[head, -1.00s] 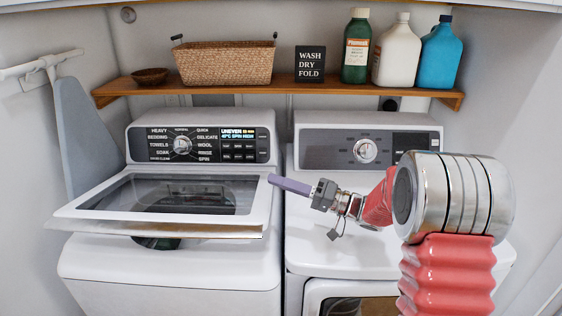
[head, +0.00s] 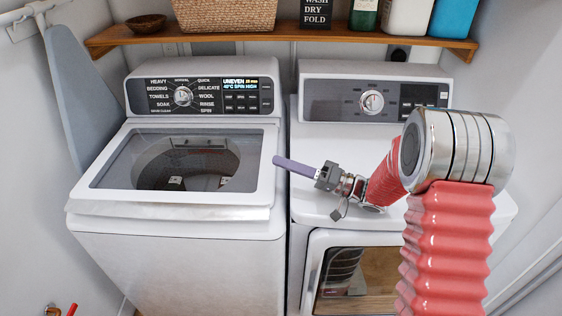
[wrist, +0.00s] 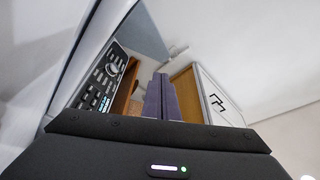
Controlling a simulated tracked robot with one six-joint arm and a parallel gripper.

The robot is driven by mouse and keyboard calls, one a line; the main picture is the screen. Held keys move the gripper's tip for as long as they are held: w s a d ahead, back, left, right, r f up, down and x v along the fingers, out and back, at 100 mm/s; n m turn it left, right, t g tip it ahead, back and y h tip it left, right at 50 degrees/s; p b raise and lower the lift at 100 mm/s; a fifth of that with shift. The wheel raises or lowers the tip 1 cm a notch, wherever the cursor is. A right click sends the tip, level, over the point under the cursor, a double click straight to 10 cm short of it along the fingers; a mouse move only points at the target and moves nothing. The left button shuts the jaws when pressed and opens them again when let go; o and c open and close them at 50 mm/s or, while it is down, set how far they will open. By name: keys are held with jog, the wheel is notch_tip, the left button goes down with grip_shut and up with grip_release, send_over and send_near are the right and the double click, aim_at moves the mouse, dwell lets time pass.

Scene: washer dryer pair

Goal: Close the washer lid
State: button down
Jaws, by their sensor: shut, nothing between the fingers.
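The washer (head: 175,270) stands at left in the head view. Its white-framed glass lid (head: 110,160) lies down over the top, level or nearly so, and the drum shows through the glass. I cannot tell whether the lid's front edge is fully seated. My gripper (head: 277,160) is just right of the lid's right edge, pointing left, its purple fingers shut and empty. Whether they touch the lid is unclear. The fingers also show together in the wrist view (wrist: 161,98), with the washer's control panel (wrist: 100,82) to their left.
The dryer (head: 300,205) stands right of the washer, beneath my arm. A wooden shelf (head: 240,38) above holds a basket (head: 225,12) and bottles. A grey ironing board (head: 75,100) leans at the left wall.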

jog(key=shift+r, duration=0.1)
jog(key=d, duration=0.9)
jog(key=shift+w+d+r, duration=0.2)
dwell(0.4)
dwell(0.3)
